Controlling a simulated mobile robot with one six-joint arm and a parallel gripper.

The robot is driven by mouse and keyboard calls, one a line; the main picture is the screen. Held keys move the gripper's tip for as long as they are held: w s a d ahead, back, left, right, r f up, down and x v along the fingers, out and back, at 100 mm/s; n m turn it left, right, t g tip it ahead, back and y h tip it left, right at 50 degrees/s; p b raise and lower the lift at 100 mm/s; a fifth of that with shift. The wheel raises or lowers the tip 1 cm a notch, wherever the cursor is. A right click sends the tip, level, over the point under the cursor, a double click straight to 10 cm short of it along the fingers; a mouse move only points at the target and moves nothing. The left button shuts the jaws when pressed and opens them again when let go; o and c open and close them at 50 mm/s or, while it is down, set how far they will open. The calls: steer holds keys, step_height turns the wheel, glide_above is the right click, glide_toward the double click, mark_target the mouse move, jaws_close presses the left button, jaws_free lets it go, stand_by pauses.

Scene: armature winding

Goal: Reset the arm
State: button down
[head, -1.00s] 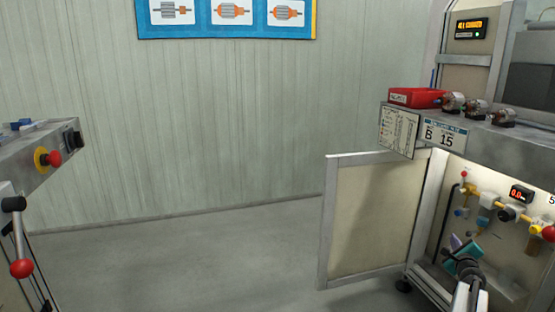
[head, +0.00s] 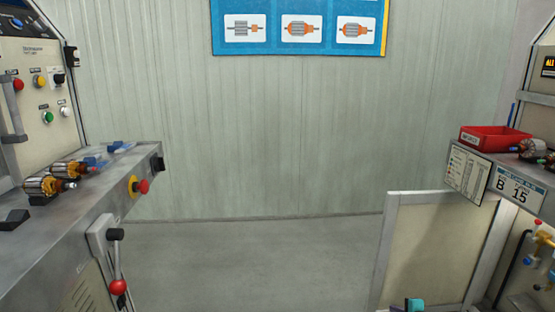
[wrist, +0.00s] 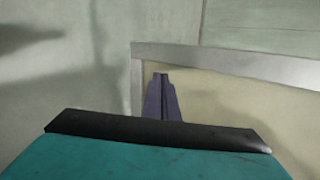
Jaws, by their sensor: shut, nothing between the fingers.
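My gripper (wrist: 161,82) shows in the wrist view as two dark purple fingers pressed together, with nothing held. Its teal and black body (wrist: 150,155) fills the bottom of that view. Beyond the fingers is the open cabinet door (wrist: 230,90), a cream panel in a grey metal frame. In the head view only a small teal and purple part of my gripper (head: 414,305) shows at the bottom edge, in front of the cabinet door (head: 425,245). The rest of my arm is out of view there.
A left machine bench (head: 100,190) carries armatures (head: 45,185), a red stop button (head: 142,186) and a lever with a red knob (head: 118,287). At right, a bench holds a red bin (head: 490,139) and armatures. Grey floor (head: 240,260) between them is clear.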

steer(key=s+a+f+n+g+y+p, duration=0.1)
steer(key=s+a+f+n+g+p, duration=0.15)
steer(key=s+a, duration=0.5)
steer(key=s+a+f+n+g+y+p, duration=0.1)
steer(key=s+a+n+g+p, duration=0.25)
steer(key=a, duration=0.75)
steer(key=s+a+f+n+g+y+p, duration=0.15)
steer(key=s+a+n+p, duration=0.35)
steer(key=a, duration=0.5)
steer(key=s+a+r+n+g+h+p, duration=0.1)
steer(key=s+a+n+g+p, duration=0.1)
steer(key=s, duration=0.6)
steer(key=s+a+r+n+g+h+p, duration=0.1)
steer(key=s+n+g+h+p, duration=0.1)
steer(key=s, duration=0.7)
steer(key=s+a+r+n+g+h+p, duration=0.1)
steer(key=s+n+g+p, duration=0.3)
steer(key=s, duration=0.4)
steer(key=shift+s+a+r+g, duration=0.15)
steer(key=shift+a+r+g, duration=0.2)
steer(key=shift+a, duration=0.45)
steer(key=shift+d, duration=0.1)
